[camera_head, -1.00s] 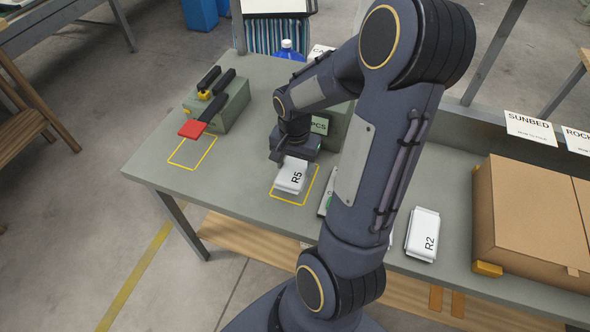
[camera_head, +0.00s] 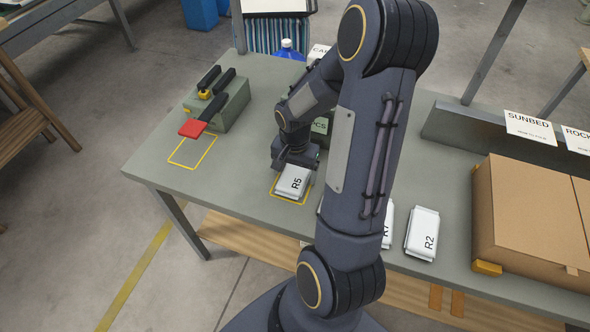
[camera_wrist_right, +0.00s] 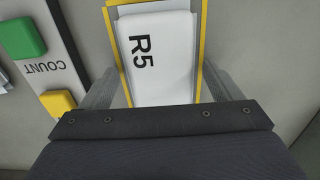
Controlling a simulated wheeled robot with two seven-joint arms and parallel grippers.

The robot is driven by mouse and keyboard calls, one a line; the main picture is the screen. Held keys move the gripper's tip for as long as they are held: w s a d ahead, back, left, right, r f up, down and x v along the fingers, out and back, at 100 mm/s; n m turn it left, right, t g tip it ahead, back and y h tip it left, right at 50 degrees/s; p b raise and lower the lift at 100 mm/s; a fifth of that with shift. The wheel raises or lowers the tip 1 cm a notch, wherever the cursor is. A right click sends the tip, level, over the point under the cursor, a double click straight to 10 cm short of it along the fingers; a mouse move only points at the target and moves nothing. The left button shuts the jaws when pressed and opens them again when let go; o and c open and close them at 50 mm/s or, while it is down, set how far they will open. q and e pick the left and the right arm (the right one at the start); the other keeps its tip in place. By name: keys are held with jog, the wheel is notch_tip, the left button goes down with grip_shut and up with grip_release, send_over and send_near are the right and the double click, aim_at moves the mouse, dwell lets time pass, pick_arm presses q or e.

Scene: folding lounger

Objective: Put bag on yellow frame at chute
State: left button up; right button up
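The white bag marked R5 (camera_head: 292,182) lies within the nearer yellow frame (camera_head: 286,199) on the grey table, in front of the green-grey box marked PCS (camera_head: 320,126). In the right wrist view the bag (camera_wrist_right: 158,60) is seen from close up, with the yellow frame (camera_wrist_right: 205,30) along its sides. My right gripper (camera_head: 293,166) is low at the bag's far end. Its fingers (camera_wrist_right: 160,88) stand one on each side of the bag, with a narrow gap showing on the right, so it looks open. My left gripper is not in view.
A COUNT panel (camera_wrist_right: 55,65) with green and yellow buttons is beside the bag. Bags R7 (camera_head: 387,226) and R2 (camera_head: 423,233) and a cardboard box (camera_head: 530,215) are to the right.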

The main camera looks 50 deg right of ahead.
aim_at(295, 174)
notch_tip(295, 174, up, 12)
jog(key=s+a+r+n+t+y, duration=0.2)
jog(key=s+a+n, duration=0.3)
jog(key=a, duration=0.4)
jog(key=s+a+r+n+t+y, duration=0.1)
jog(key=s+a+r+n+t, duration=0.2)
jog(key=a+n, duration=0.4)
jog(key=s+a+r, duration=0.1)
jog(key=a, duration=0.2)
jog(key=shift+s+r+t+y, duration=0.2)
jog(key=shift+s+t+y, duration=0.1)
jog(key=shift+s+y, duration=0.1)
jog(key=shift+d, duration=0.1)
